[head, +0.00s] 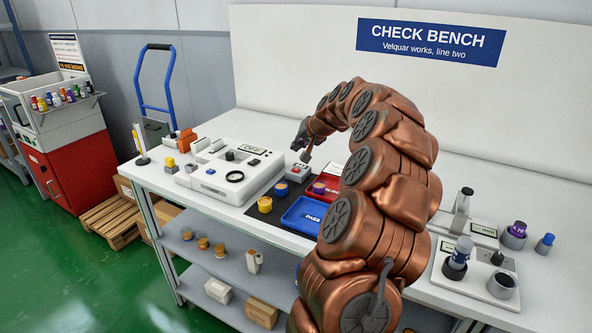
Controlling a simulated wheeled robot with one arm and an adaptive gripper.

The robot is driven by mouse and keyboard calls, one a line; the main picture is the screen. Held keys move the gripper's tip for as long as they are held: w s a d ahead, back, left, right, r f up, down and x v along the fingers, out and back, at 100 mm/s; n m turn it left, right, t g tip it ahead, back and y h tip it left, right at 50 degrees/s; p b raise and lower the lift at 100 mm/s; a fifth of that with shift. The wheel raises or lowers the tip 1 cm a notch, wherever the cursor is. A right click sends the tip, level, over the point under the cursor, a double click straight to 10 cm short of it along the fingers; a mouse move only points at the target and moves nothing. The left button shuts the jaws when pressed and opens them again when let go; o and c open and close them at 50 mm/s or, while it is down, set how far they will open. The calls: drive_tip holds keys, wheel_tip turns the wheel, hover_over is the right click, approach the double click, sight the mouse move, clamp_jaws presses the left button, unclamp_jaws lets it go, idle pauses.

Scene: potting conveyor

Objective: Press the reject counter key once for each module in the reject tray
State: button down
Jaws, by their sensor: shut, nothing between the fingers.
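The red reject tray (332,193) lies on the bench, partly hidden behind my arm. A small white box with a red part on top (298,173), which looks like the reject counter, stands just behind the red tray. Its key and any reading are too small to make out. My gripper (297,148) is shut and empty, above and behind this box, apart from it as far as I can see.
A blue PASS tray (302,222) lies in front of the red tray. A white test unit (222,178) is further left. Bottles and holders (458,255) stand right of my arm.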

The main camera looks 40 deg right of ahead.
idle(0.8)
drive_tip(key=a+r+n+g+y, duration=0.1)
drive_tip(key=a+n+g+y, duration=0.2)
drive_tip(key=a, duration=1.5)
drive_tip(key=s+a+f+n+g+y, duration=0.15)
drive_tip(key=s+a, duration=0.25)
drive_tip(key=a, duration=0.4)
drive_tip(key=s+a+n+h, duration=0.1)
drive_tip(key=s+a+n, duration=0.2)
drive_tip(key=a, duration=0.5)
drive_tip(key=s+a+f+n+g, duration=0.1)
drive_tip(key=s+a+f+g, duration=0.1)
drive_tip(key=s+a, duration=0.45)
drive_tip(key=s+a+f+n+g, duration=0.1)
drive_tip(key=s+a+f+g, duration=0.15)
drive_tip(key=s, duration=0.65)
drive_tip(key=s+f+g+h, duration=0.1)
drive_tip(key=s, duration=0.7)
drive_tip(key=s+a+f+n+g+h, duration=0.1)
drive_tip(key=s+f, duration=0.1)
drive_tip(key=s, duration=0.6)
drive_tip(key=shift+f, duration=0.25)
